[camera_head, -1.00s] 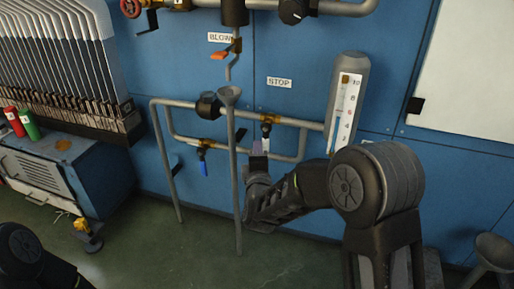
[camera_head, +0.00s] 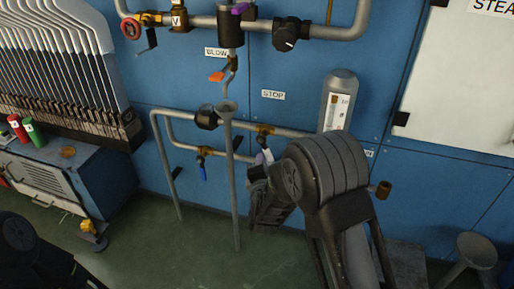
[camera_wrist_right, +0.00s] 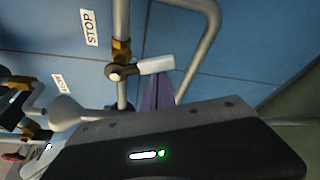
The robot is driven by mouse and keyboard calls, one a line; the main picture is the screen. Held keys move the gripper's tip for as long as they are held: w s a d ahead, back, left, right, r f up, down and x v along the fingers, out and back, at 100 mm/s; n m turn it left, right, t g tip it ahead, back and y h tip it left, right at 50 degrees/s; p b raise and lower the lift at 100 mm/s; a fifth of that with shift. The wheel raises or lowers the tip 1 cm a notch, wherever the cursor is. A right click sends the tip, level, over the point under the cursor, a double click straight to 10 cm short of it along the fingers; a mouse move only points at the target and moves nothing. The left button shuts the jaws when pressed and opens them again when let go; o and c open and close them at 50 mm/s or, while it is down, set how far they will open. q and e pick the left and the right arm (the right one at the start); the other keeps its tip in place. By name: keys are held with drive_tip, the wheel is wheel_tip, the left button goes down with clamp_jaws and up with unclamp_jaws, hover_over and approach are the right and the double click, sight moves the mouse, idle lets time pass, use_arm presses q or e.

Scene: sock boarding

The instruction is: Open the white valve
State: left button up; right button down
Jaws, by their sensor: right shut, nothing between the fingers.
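The white valve's handle (camera_wrist_right: 155,66) shows in the right wrist view, sticking out to the right from its brass body (camera_wrist_right: 121,50), across the grey pipe. In the head view the white handle (camera_head: 266,152) hangs down below the brass body (camera_head: 264,130) on the lower pipe. My right gripper (camera_head: 261,162) is right by the handle, largely hidden behind my own arm. In the right wrist view its purple fingers (camera_wrist_right: 157,92) are shut and empty, close beside the handle; I cannot tell whether they touch it. Only part of my left arm shows at the lower left.
A blue-handled valve (camera_head: 202,172) sits left of the white one. A thin funnel pipe (camera_head: 232,180) stands between them. A gauge (camera_head: 338,103) is at the right. Below a STOP sign (camera_head: 273,95), the lower pipe frame stands before a blue wall.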

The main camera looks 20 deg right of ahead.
drive_tip(key=n+p, duration=0.1)
drive_tip(key=p, duration=0.1)
drive_tip(key=d+r+n+p, duration=0.1)
drive_tip(key=p, duration=0.2)
drive_tip(key=shift+s+d+r+g, duration=0.1)
drive_tip(key=shift+s+r+g, duration=0.15)
drive_tip(key=shift+s+g, duration=0.15)
use_arm(q)
wheel_tip(320, 180, up, 16)
drive_tip(key=s+d+p, duration=0.1)
drive_tip(key=p, duration=0.9)
drive_tip(key=shift+r, duration=0.25)
use_arm(e)
drive_tip(key=d+r+n, duration=0.1)
drive_tip(key=s+d+r+n+g+h, duration=0.1)
drive_tip(key=n, duration=0.1)
drive_tip(key=d+r+n+g, duration=0.1)
drive_tip(key=shift+s+d+n+h, duration=0.1)
drive_tip(key=shift+s+n+h, duration=0.3)
drive_tip(key=shift+r, duration=0.2)
